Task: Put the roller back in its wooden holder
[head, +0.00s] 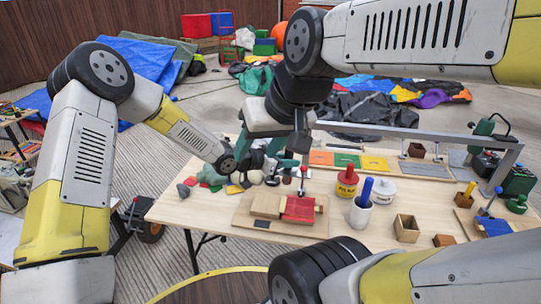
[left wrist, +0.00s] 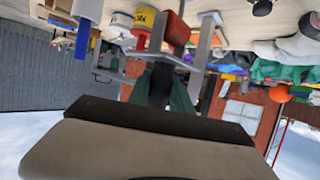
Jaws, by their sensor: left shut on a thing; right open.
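My left gripper (head: 302,158) is over the middle of the table, shut on what looks like the red handle of the roller (head: 303,172). A thin rod runs down from the handle towards a red patch on a wooden board (head: 247,222). In the left wrist view, a red piece (left wrist: 178,29) sits between the grey fingertips. The roller's lower end is too small to make out. My right gripper (head: 263,166) is open beside it on the left, partly hidden. Small brown wooden blocks, one (head: 444,240) at the front right, may include the holder; I cannot tell which.
A red and yellow pot (head: 347,182), a white cup (head: 361,214) with a blue handle and an open wooden box (head: 407,228) stand right of the board. Grey and green pieces (head: 207,176) lie left. A grey metal frame (head: 420,135) spans the back. The table's front left is clear.

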